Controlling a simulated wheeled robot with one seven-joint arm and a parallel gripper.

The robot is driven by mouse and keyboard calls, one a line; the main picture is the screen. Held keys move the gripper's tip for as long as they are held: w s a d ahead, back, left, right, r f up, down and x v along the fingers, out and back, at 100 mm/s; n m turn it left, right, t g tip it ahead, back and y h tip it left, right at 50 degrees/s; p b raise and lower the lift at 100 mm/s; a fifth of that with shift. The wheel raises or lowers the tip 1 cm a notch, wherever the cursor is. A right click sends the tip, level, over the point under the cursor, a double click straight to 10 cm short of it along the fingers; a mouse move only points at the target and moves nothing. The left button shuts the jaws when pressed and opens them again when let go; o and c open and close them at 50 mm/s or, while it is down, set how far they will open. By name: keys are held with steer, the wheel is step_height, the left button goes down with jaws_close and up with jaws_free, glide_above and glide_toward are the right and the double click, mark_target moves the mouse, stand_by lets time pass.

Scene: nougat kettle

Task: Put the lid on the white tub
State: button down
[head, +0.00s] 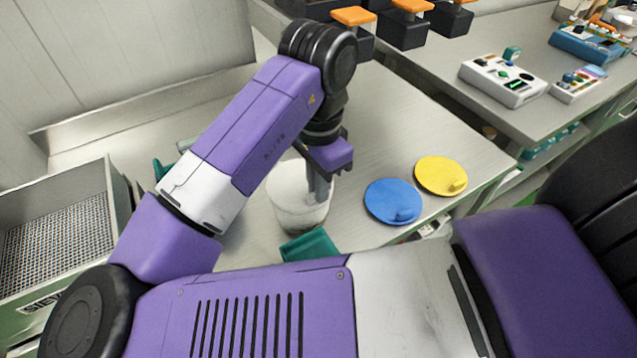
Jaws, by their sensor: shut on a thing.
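The white tub (302,218) stands on the grey worktop, partly behind my arm. A pale round lid (288,186) shows at the top of the tub, under my gripper. My gripper (319,192) points down at it and is shut on it, though the fingertips and the grip point are mostly hidden. I cannot tell whether the lid is fully seated on the rim. A blue lid (393,202) and a yellow lid (441,175), each with a small knob, lie flat on the worktop to the right.
A metal bin with a mesh bottom (58,230) is at left. Dark boxes with orange tops (408,22) stand at the back. A control box (503,80) sits on the right bench.

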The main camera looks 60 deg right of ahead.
steer(key=c, duration=0.9)
jaws_free()
steer(key=shift+c, duration=0.2)
steer(key=shift+r+p, duration=3.3)
steer(key=shift+r, duration=0.2)
steer(key=shift+w, duration=0.1)
